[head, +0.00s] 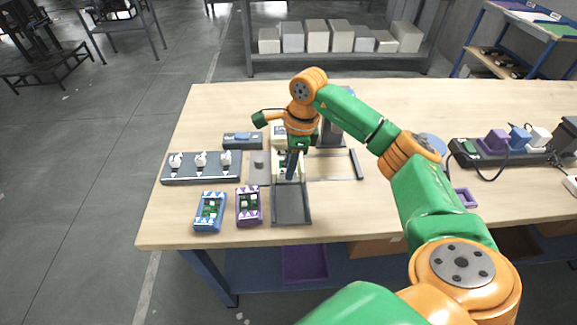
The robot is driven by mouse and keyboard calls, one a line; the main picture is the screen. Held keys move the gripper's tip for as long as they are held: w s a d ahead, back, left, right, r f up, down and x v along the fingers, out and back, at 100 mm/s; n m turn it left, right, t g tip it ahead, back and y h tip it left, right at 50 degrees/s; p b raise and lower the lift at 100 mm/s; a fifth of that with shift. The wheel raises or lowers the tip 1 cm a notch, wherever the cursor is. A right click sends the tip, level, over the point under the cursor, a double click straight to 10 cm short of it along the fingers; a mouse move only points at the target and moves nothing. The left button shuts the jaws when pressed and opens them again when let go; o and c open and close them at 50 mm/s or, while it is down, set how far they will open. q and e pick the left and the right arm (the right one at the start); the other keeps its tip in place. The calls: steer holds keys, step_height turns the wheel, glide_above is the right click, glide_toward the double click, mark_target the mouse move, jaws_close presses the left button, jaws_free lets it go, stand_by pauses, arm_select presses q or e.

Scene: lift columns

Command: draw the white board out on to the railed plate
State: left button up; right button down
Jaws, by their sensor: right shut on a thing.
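The railed plate (291,207) is a dark grey flat plate with raised edges, near the table's front edge. Just behind it, a white board (281,167) shows partly, with my gripper covering much of it. My right gripper (291,175) points down over the board, its dark fingers shut on it near the plate's far end. The fingertips and the exact grip are hard to make out. The board's far end is hidden by my wrist and a cream block (278,130). My left gripper is not in view.
Left of the plate lie a purple-framed board (249,206) and a blue-framed board (210,212). A grey strip with white connectors (201,167) lies behind them. A thin metal frame (357,164) is on the right. A black strip with coloured plugs (508,145) stands far right.

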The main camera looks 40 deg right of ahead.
steer(key=shift+s+a, duration=0.45)
steer(key=shift+s, duration=0.3)
steer(key=shift+s+a, duration=0.4)
steer(key=shift+s, duration=0.3)
steer(key=shift+s+a, duration=0.45)
steer(key=shift+s, duration=0.3)
steer(key=shift+s+a, duration=0.65)
steer(key=shift+s, duration=0.35)
steer(key=shift+s+a, duration=0.6)
steer(key=shift+s, duration=0.35)
steer(key=c, duration=0.8)
jaws_free()
steer(key=shift+r, duration=0.1)
step_height(320, 180, up, 6)
steer(key=p, duration=0.4)
steer(key=shift+p, duration=0.3)
steer(key=shift+s, duration=0.1)
